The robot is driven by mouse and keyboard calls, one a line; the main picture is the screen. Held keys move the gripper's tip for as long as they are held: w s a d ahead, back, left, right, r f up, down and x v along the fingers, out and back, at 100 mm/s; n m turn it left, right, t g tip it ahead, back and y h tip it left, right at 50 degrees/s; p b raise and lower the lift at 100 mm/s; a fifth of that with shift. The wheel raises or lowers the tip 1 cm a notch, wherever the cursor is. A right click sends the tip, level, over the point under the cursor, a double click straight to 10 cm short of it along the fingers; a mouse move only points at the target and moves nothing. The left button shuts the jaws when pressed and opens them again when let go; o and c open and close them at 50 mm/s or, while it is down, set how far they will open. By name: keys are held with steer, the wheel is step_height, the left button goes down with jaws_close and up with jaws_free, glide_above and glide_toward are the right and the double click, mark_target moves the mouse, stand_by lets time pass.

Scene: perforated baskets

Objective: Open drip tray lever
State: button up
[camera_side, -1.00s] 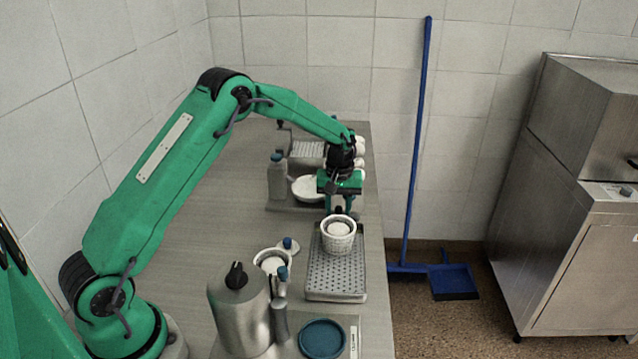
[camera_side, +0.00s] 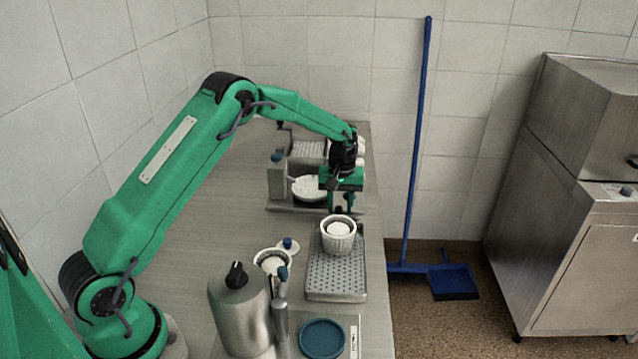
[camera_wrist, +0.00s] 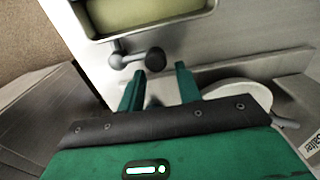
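In the wrist view, a short lever (camera_wrist: 128,61) with a black knob (camera_wrist: 155,60) sticks out from a grey metal body below a recessed tray (camera_wrist: 207,18) with a yellow-green floor. My gripper (camera_wrist: 160,78) has its two green fingers apart. The knob lies just past the fingertips, between their lines, and nothing is held. In the side view, my gripper (camera_side: 342,205) points down at the far end of the perforated drip tray (camera_side: 336,280). A dark knob shows just below it, partly hidden. I cannot tell whether the fingers touch the knob.
A white perforated basket (camera_side: 338,238) stands on the drip tray's far end, close to my gripper. A white dish (camera_side: 308,188) on a scale-like unit is left of my gripper. A steel jug (camera_side: 240,310) and a second basket (camera_side: 272,262) stand nearer. The left counter is clear.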

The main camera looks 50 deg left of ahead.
mark_target(341, 203)
steer(key=shift+w+a, duration=0.1)
stand_by(0.3)
steer(key=shift+w+a, duration=0.35)
steer(key=shift+w, duration=0.1)
steer(key=shift+w+a, duration=0.2)
stand_by(0.4)
steer(key=shift+w+a, duration=0.3)
steer(key=shift+w, duration=0.05)
steer(key=shift+w+a, duration=0.1)
stand_by(0.3)
steer(key=shift+w+a, duration=0.35)
steer(key=shift+w, duration=0.05)
steer(key=shift+w+a, duration=0.1)
steer(key=shift+w, duration=0.05)
stand_by(0.4)
